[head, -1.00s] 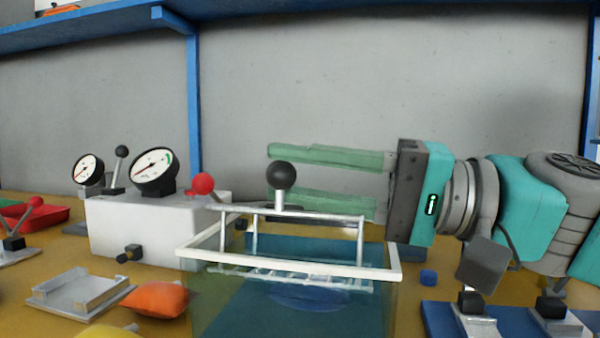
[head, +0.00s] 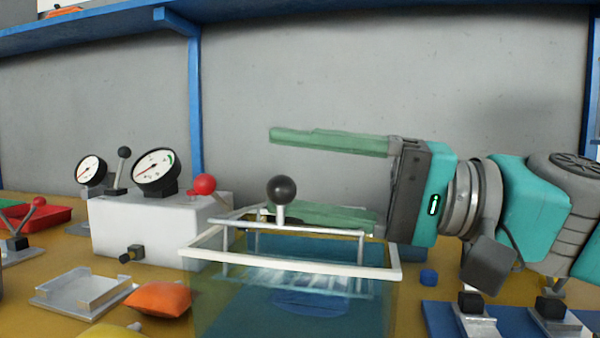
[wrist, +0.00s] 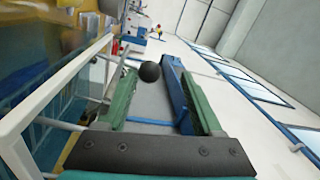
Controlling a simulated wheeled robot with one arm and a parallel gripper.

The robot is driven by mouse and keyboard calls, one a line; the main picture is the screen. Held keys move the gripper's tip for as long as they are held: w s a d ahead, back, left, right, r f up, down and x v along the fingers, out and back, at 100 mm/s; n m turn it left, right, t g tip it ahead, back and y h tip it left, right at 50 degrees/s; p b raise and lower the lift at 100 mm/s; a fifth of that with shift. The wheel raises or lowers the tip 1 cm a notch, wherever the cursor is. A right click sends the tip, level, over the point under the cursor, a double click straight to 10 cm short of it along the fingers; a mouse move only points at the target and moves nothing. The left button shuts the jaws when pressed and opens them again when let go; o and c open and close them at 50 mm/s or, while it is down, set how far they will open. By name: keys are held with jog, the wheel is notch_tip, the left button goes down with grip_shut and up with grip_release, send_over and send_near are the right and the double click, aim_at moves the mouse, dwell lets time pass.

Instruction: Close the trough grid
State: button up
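The trough (head: 390,273) is a clear tank with a white rim and blue liquid, low in the middle of the head view. Its grid (head: 300,283) shows as pale slats inside, below the rim. A white handle bar (head: 320,230) on posts rises above the rim and carries a black ball knob (head: 282,189). My gripper (head: 272,172) is open, its green fingers pointing left, one above and one below the knob's height. In the wrist view the knob (wrist: 150,72) appears between the open fingertips (wrist: 153,82). I see no finger touching it; exact depth is unclear.
A white box with two gauges (head: 155,171) and a red-knobbed lever (head: 205,184) stands behind left. A metal tray (head: 82,292) and an orange bag (head: 158,299) lie front left. A blue fixture (head: 440,318) is at right.

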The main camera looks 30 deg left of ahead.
jog(key=v, duration=0.7)
jog(key=shift+d, duration=0.35)
jog(key=shift+r, duration=0.1)
